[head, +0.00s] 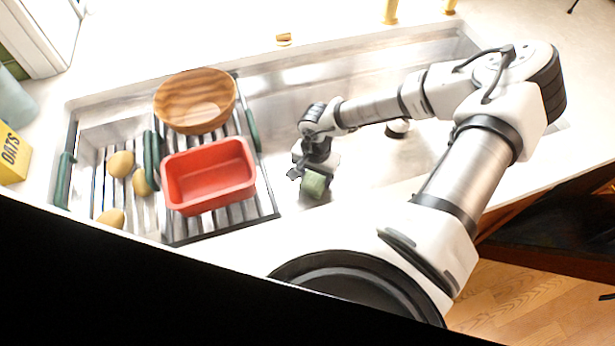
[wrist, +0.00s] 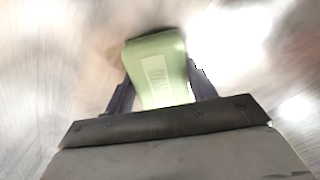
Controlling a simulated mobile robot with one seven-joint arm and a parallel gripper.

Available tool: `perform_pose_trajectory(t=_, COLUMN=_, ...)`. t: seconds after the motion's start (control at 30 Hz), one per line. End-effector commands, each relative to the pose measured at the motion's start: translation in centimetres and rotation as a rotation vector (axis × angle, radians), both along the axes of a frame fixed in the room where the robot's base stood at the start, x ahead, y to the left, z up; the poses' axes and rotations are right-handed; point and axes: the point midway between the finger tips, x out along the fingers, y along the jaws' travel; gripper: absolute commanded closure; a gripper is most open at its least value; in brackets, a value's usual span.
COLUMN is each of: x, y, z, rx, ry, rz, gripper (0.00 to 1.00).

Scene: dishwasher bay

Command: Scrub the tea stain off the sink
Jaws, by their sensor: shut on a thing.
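My gripper (head: 303,174) is low inside the steel sink (head: 290,110), right of the drying rack. It is shut on a green block-like scrubber (head: 314,184), which also shows between the fingers in the wrist view (wrist: 157,65). In the wrist view a small brownish patch, perhaps the tea stain (wrist: 120,47), shows at the scrubber's upper left edge. The scrubber hides part of the sink surface there. I cannot tell whether the scrubber touches the sink.
A drying rack (head: 268,207) over the sink's left part holds a wooden bowl (head: 196,100) and a red tub (head: 208,178). Several yellowish round things (head: 120,163) lie left of it. A small brown item (head: 284,39) sits on the back rim. The sink right of my gripper has free room.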

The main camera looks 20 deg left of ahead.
Motion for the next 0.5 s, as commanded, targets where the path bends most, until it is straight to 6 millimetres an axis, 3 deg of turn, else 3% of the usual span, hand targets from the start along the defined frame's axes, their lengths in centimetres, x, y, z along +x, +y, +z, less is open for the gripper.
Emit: perform_pose_trajectory(t=0.5, x=1.8, y=-2.7, z=-0.2, rx=0.0, ry=0.0, rz=-0.003, gripper=0.62)
